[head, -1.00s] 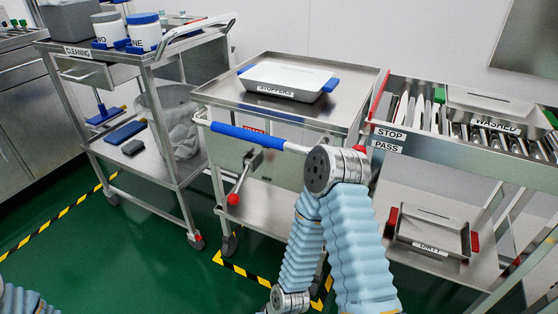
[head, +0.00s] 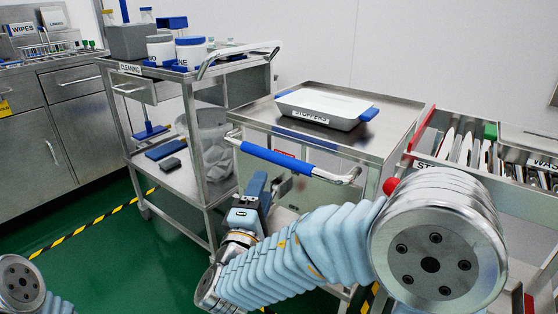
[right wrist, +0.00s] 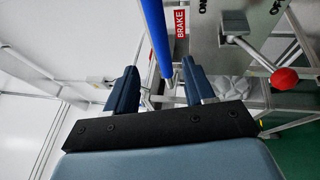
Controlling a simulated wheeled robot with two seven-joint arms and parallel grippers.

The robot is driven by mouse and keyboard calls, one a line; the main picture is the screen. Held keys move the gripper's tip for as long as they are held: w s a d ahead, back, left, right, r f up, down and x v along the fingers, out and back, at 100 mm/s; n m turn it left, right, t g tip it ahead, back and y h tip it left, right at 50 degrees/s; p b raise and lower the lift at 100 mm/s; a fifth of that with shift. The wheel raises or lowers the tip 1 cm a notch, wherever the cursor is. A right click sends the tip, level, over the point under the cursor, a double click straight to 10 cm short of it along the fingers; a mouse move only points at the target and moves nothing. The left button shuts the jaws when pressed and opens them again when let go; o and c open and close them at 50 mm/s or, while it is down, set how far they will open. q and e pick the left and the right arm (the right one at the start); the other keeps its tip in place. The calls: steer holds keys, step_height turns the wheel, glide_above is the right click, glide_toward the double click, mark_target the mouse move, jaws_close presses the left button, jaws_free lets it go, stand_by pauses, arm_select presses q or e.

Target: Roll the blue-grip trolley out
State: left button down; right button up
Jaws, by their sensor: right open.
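The blue-grip trolley (head: 330,118) stands in the middle of the head view, with a white STOPPERS tray (head: 325,108) on top. Its blue grip (head: 275,157) runs along the handle bar on its front. My right gripper (head: 264,184) is open and empty, just below and in front of the grip. In the right wrist view the blue grip (right wrist: 154,38) points down towards the gap between the open fingers, apparently beyond the tips. The brake lever's red ball (right wrist: 285,80) and the red BRAKE label (right wrist: 181,31) show there. My arm hides the trolley's lower front. My left gripper is out of view.
The CLEANING trolley (head: 188,78) stands close on the left, with bottles on top. A rack (head: 475,160) with a red-edged rail adjoins on the right. Steel cabinets (head: 70,115) line the far left. Green floor (head: 120,255) is free at front left.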

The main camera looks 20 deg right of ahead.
steer(key=p+x, duration=0.1)
steer(key=x, duration=1.2)
steer(key=shift+w+p, duration=0.2)
steer(key=shift+p, duration=0.2)
steer(key=shift+d, duration=0.15)
steer(key=shift+c, duration=0.2)
jaws_close()
